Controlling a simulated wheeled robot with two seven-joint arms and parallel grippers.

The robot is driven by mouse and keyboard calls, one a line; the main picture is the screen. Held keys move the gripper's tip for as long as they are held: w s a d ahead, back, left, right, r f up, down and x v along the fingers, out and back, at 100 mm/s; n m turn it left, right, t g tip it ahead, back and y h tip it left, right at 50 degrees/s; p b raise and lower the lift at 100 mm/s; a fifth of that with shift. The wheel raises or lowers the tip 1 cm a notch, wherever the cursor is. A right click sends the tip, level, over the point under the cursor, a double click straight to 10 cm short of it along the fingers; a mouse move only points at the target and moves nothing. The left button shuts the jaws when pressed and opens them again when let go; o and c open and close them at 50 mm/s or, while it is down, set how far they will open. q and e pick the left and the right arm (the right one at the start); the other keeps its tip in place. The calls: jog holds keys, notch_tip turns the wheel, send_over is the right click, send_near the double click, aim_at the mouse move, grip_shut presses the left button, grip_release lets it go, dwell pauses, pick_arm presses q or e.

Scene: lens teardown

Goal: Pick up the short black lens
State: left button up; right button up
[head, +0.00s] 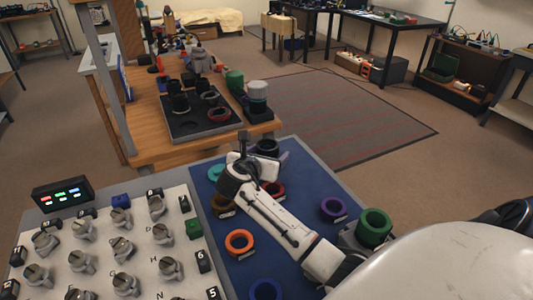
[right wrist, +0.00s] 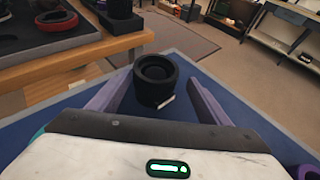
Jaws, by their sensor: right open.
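A short black lens (head: 267,147) stands near the far edge of the blue mat (head: 203,228). In the right wrist view the same black lens (right wrist: 156,78) shows its open round top, with a small white tag at its front. My right gripper (right wrist: 155,98) is open, its two purple fingers spread to the left and right of the lens. My left gripper is not in view.
Several coloured rings lie on the mat, including an orange ring (head: 239,242), a purple ring (head: 333,208) and a green ring (head: 375,226). A pale panel with knobs (head: 140,235) lies to the left. A dark tray (head: 192,132) with black cylinders stands on the wooden bench beyond.

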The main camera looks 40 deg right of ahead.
aim_at(271, 145)
jog(key=x, duration=0.3)
jog(key=w+r+b+x, duration=0.1)
jog(key=x, duration=0.1)
jog(key=shift+w+d+f, duration=0.1)
jog(key=shift+d+f, duration=0.1)
jog(key=shift+d, duration=0.1)
jog(key=shift+r, duration=0.1)
jog(key=c, duration=1.3)
